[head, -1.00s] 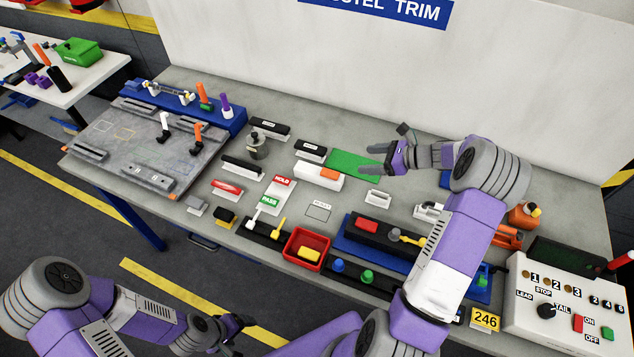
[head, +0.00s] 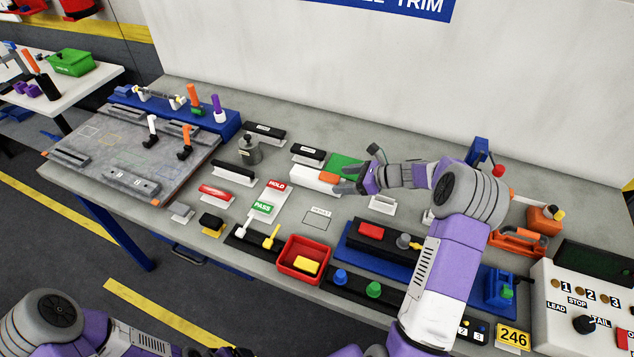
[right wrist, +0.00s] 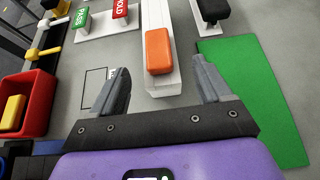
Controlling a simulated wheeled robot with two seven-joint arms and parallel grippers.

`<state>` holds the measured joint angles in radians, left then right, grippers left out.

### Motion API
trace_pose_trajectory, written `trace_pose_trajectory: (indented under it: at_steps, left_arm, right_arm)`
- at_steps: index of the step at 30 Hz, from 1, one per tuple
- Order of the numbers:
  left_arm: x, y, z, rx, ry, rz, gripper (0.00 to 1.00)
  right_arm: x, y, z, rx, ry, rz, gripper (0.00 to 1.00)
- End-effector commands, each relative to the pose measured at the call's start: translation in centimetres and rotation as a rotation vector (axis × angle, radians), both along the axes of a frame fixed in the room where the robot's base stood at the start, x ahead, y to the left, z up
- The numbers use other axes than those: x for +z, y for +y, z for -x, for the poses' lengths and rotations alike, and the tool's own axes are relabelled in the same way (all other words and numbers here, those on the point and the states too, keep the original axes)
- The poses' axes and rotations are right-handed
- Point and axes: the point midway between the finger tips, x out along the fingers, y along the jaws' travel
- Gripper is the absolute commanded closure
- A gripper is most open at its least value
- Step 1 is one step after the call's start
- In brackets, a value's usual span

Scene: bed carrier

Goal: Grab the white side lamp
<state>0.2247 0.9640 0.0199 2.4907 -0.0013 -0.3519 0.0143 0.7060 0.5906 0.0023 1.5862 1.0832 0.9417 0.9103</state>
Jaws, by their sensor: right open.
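The white side lamp (head: 308,177) is a long white block with an orange lens on one end, lying on the grey bench in the head view. In the right wrist view the white lamp (right wrist: 156,12) points at my gripper, orange lens end nearest. My right gripper (head: 346,187) is open and empty beside that end. Its fingers show in the right wrist view (right wrist: 157,78), one on each side of the lamp's line, with a gap to the lamp on both sides. My left gripper (head: 238,351) is barely visible at the bottom edge.
A green mat (right wrist: 262,100) lies right of the lamp in the wrist view. A black-topped block (head: 308,153) stands behind the lamp. HOLD and PASS tags (head: 270,197), a red bin (head: 303,261) and a blue tray (head: 372,258) are nearer the front. Bare bench lies around the marked outline.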

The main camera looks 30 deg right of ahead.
Motion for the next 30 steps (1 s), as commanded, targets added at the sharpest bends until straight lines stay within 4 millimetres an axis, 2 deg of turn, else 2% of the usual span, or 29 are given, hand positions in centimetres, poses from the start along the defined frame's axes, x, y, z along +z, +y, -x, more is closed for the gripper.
trace_pose_trajectory:
  at_steps: [10,14,19,27,30]
  left_arm:
    - [-0.2,0.0,0.0,0.000,0.000,0.000,0.18]
    - [-0.4,0.0,0.0,0.000,0.000,0.000,0.18]
    - [-0.8,0.0,0.0,0.000,0.000,0.000,0.18]
    - [-0.8,0.0,0.0,0.000,0.000,0.000,0.18]
    - [-0.8,0.0,0.0,0.000,0.000,0.000,0.18]
  right_arm:
    - [0.0,1.7,-2.0,0.000,-0.001,0.001,0.22]
    - [-0.1,3.0,-3.4,0.003,-0.001,0.000,0.22]
    - [-1.3,4.5,-5.2,0.001,0.000,-0.001,0.22]
    - [-1.4,4.7,-5.6,-0.002,-0.001,0.000,0.22]
    - [-1.4,4.7,-5.5,-0.002,-0.001,0.000,0.38]
